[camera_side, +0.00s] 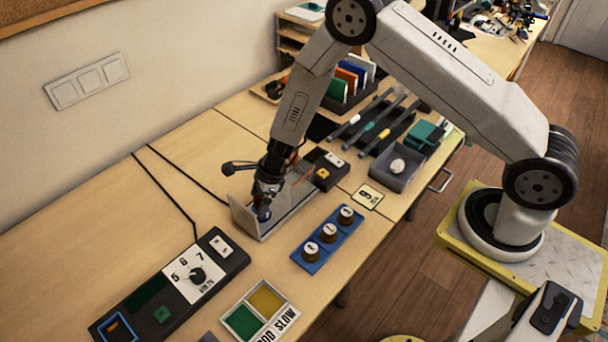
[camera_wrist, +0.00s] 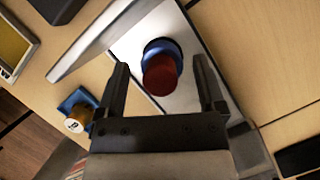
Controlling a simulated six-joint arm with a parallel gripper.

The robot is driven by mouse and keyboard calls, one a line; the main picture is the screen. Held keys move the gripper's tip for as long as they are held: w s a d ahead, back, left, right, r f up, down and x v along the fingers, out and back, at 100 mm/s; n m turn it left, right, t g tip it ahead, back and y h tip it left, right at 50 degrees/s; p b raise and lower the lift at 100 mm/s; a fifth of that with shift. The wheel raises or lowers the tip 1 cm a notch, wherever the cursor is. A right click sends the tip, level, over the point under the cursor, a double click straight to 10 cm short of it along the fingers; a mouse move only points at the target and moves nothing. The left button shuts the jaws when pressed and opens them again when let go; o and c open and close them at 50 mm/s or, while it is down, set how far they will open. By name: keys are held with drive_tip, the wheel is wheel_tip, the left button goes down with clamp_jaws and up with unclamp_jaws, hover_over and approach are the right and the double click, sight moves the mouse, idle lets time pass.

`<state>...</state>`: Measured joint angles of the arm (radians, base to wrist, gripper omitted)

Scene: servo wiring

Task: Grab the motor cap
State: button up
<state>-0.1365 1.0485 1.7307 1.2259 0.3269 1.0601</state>
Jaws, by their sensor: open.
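A round piece with a dark red cap (camera_wrist: 161,76) and a blue ring (camera_wrist: 155,46) around it sits in the light metal tray in the wrist view; it looks like the motor cap. In the side view only its blue part (camera_side: 264,213) shows, below my gripper, and the red part is not clear there. My gripper (camera_side: 266,191) points down over the tray (camera_side: 243,219). In the wrist view its two fingers are apart, one to each side of the red cap, with gaps on both sides. Contact with the cap cannot be seen.
The tray's raised walls stand close around my gripper. A blue holder (camera_side: 326,238) with three numbered knobs lies to its right. A control panel with a dial (camera_side: 197,275) and a two-colour tray (camera_side: 259,311) are nearer the front. The table at left is mostly clear.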

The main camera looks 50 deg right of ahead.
idle(0.4)
clamp_jaws()
drive_tip(key=shift+r, duration=0.2)
drive_tip(key=shift+r, duration=0.85)
drive_tip(key=s+d+r, duration=0.2)
drive_tip(key=s+r, duration=0.9)
drive_tip(key=s, duration=0.2)
drive_tip(key=shift+s+d, duration=0.35)
drive_tip(key=shift+d, duration=0.05)
